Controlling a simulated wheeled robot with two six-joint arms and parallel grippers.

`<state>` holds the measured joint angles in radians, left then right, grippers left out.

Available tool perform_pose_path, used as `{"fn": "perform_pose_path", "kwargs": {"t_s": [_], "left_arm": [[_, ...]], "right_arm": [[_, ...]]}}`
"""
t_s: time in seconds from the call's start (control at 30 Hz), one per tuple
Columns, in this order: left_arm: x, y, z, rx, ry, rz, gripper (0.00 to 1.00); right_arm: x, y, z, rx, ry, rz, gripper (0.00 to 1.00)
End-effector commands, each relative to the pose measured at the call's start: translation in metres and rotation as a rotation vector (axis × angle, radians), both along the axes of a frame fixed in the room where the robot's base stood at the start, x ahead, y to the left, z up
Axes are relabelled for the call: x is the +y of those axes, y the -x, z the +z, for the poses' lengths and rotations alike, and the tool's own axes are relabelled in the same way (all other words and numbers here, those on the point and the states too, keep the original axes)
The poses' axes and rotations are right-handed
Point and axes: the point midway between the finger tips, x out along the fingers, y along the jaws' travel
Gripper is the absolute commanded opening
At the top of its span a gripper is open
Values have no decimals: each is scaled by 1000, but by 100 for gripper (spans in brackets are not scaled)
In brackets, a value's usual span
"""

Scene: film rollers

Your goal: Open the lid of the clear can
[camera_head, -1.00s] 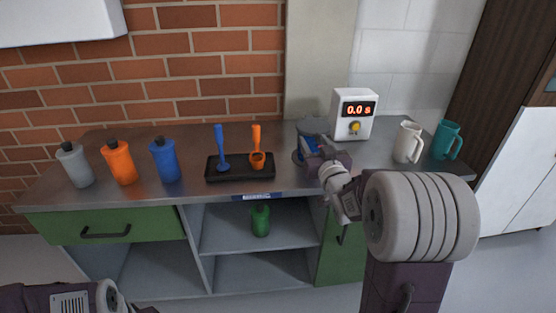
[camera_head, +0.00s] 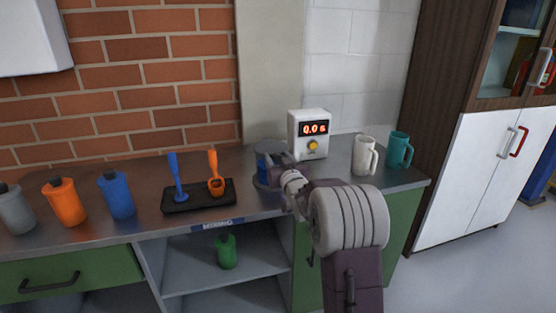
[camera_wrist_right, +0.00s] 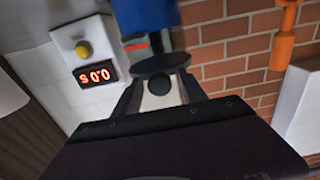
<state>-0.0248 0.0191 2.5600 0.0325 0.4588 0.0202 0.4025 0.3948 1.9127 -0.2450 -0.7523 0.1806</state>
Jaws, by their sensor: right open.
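The clear can (camera_head: 268,158) stands on the metal counter, left of the timer, with blue showing inside it. My right gripper (camera_head: 280,167) is at its near side and hides part of it. In the right wrist view, which is upside down, blue contents (camera_wrist_right: 145,14) show at the top, with the dark round lid (camera_wrist_right: 160,62) below. My right gripper (camera_wrist_right: 158,92) is open, its fingers on either side of a dark round knob (camera_wrist_right: 158,84) by the lid. I cannot tell whether they touch it. My left gripper is not in view.
The white timer (camera_head: 309,134) stands close behind the can, to the right. A black tray (camera_head: 198,202) with a blue and an orange utensil is on the left. A white mug (camera_head: 364,156) and a teal mug (camera_head: 397,150) stand right. Several bottles stand far left.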

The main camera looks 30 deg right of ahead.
Motion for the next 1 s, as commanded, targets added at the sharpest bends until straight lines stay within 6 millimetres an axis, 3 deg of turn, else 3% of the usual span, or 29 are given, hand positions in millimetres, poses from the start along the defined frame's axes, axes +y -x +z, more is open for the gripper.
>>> {"fn": "perform_pose_path", "kwargs": {"t_s": [0.17,0.33,1.0], "left_arm": [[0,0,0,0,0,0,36],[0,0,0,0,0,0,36],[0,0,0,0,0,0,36]], "right_arm": [[0,0,0,0,0,0,46],[0,0,0,0,0,0,0],[0,0,0,1,0,0,0]]}}
